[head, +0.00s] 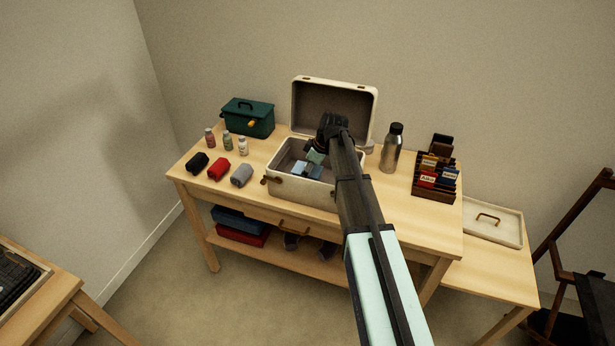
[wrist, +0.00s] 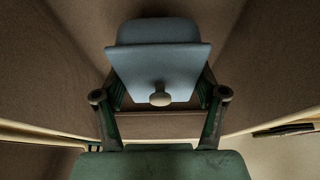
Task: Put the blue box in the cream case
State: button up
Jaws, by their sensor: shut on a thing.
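The cream case (head: 300,191) stands open on the table, its lid (head: 334,82) raised at the back. My gripper (head: 314,163) is down in the case opening, and the arm hides part of the case's right side. The blue box (head: 299,168) shows pale blue inside the case walls. In the wrist view the blue box (wrist: 160,60) has a small round knob (wrist: 160,98) on its near face. My gripper (wrist: 160,92) is shut on it, one finger on each side. The brown case lining surrounds it. I cannot tell whether the box touches the case floor.
A green toolbox (head: 248,118), several small bottles (head: 227,140) and rolled cloths (head: 220,169) are left of the case. A steel flask (head: 391,149) and a dark rack (head: 434,179) stand right. The table's front right is mostly clear.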

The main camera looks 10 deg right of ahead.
jog(key=shift+f, duration=1.7)
jog(key=shift+f, duration=0.1)
jog(key=o, duration=1.1)
jog(key=shift+r+p, duration=0.2)
jog(key=shift+p, duration=0.1)
jog(key=b+v, duration=0.1)
jog(key=v, duration=1.1)
jog(key=shift+b, duration=0.4)
